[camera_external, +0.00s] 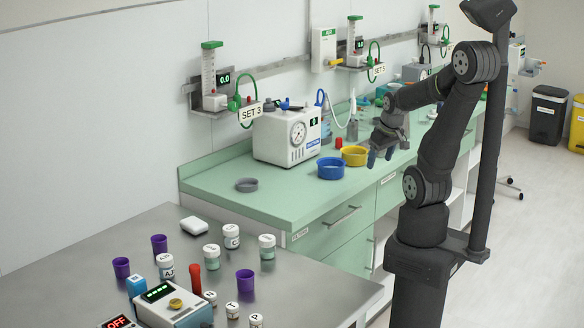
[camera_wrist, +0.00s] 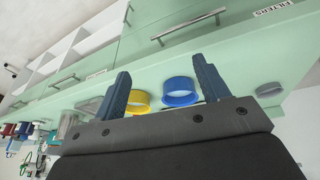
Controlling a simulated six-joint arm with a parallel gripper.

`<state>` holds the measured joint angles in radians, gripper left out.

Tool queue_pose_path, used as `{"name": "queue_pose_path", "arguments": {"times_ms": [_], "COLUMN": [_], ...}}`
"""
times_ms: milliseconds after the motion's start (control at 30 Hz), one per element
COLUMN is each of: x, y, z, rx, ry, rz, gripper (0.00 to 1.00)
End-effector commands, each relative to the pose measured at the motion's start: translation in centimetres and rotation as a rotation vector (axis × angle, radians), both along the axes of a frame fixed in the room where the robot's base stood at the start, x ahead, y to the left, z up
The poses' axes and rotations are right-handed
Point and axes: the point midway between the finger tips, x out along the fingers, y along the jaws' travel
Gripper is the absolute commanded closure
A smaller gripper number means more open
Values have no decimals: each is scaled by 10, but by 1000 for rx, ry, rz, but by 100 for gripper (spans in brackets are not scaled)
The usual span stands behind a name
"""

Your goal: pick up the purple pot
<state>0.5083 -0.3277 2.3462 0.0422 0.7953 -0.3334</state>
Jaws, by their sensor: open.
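Several purple pots stand on the grey metal table in the external view. One purple pot (camera_external: 159,244) is at the back, another purple pot (camera_external: 121,267) is at the left, and a third purple pot (camera_external: 245,281) is to the right, among white jars. None of them shows in the wrist view. My gripper (camera_external: 379,157) is over the green counter, far to the right of the pots and beside the yellow ring-shaped dish. In the wrist view my gripper (camera_wrist: 162,90) has its two fingers wide apart with nothing held between them.
A blue dish (camera_external: 330,169), a yellow dish (camera_external: 354,156) and a grey dish (camera_external: 246,185) sit on the counter (camera_external: 290,205). A white device with a gauge (camera_external: 287,135) stands behind. White lidded jars (camera_external: 211,256), a red item (camera_external: 195,279) and a display box (camera_external: 172,305) crowd the table.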

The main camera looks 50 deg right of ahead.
Motion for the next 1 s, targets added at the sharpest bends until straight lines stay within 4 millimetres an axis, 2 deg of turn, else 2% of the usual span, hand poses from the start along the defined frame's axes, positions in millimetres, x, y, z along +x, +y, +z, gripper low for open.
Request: {"name": "queue_pose_path", "arguments": {"times_ms": [167,367,567,700,867,1000], "x": [34,87,131,154,170,173], "y": [-4,33,95,147,215,279], "z": [-6,0,10,15,20,22], "rx": [9,14,16,15,12,5], "ry": [50,79,98,113,132,150], "rz": [119,319,511,648,802,938], "gripper": [32,32,32,32,32,32]}}
